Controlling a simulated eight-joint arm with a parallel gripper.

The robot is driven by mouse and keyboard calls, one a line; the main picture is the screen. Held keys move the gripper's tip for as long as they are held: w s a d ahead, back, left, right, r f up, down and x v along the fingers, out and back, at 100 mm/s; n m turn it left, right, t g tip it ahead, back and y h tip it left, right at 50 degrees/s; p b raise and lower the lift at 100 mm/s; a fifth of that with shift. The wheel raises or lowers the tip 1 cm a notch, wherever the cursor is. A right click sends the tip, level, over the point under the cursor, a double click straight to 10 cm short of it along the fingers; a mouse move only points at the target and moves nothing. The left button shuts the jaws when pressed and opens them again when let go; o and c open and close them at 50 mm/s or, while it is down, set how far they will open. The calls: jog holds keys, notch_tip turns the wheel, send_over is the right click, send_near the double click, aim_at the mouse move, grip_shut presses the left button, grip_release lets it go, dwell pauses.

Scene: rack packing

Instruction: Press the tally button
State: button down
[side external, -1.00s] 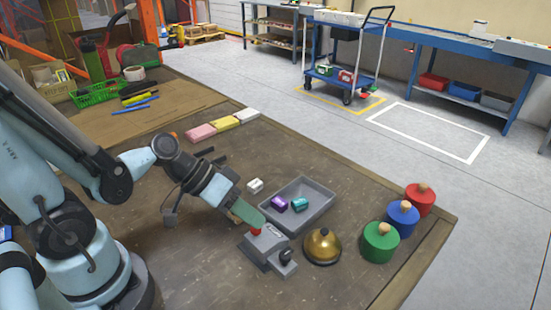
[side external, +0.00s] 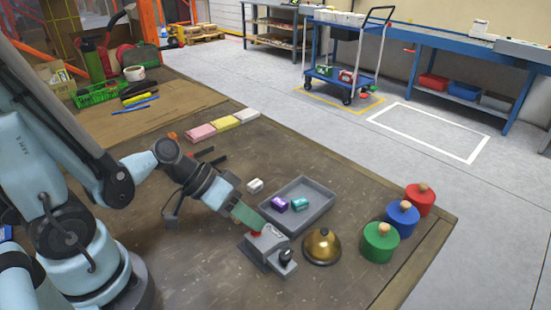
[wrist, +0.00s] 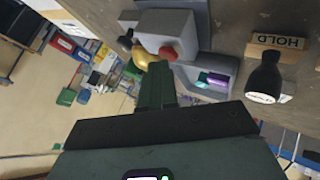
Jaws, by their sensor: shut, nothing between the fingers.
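The tally counter is a grey box (side external: 268,246) with a red button (side external: 256,233) on top and a dark knob (side external: 286,255) at its right end. The red button also shows in the wrist view (wrist: 169,53), just beyond the fingertips. My gripper (side external: 256,226) is shut and empty, its green fingers slanting down with their tips at the red button. The tips partly hide the button in the side view, and I cannot tell whether they touch it or how far it is pressed.
A brass bell (side external: 322,246) stands close to the right of the counter. A grey tray (side external: 322,208) with a purple and a teal piece lies behind it. Green (side external: 380,243), blue (side external: 402,218) and red (side external: 420,199) knobbed cylinders stand along the table's right side.

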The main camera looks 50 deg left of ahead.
jog(key=shift+r, duration=0.95)
jog(key=shift+r, duration=2.5)
jog(key=w+a+r+y, duration=0.1)
jog(key=w+a+y, duration=0.1)
jog(key=a+y, duration=0.4)
jog(key=shift+a+r+n+t+y, duration=0.3)
jog(key=shift+a+t+y, duration=0.1)
jog(key=shift+a, duration=0.15)
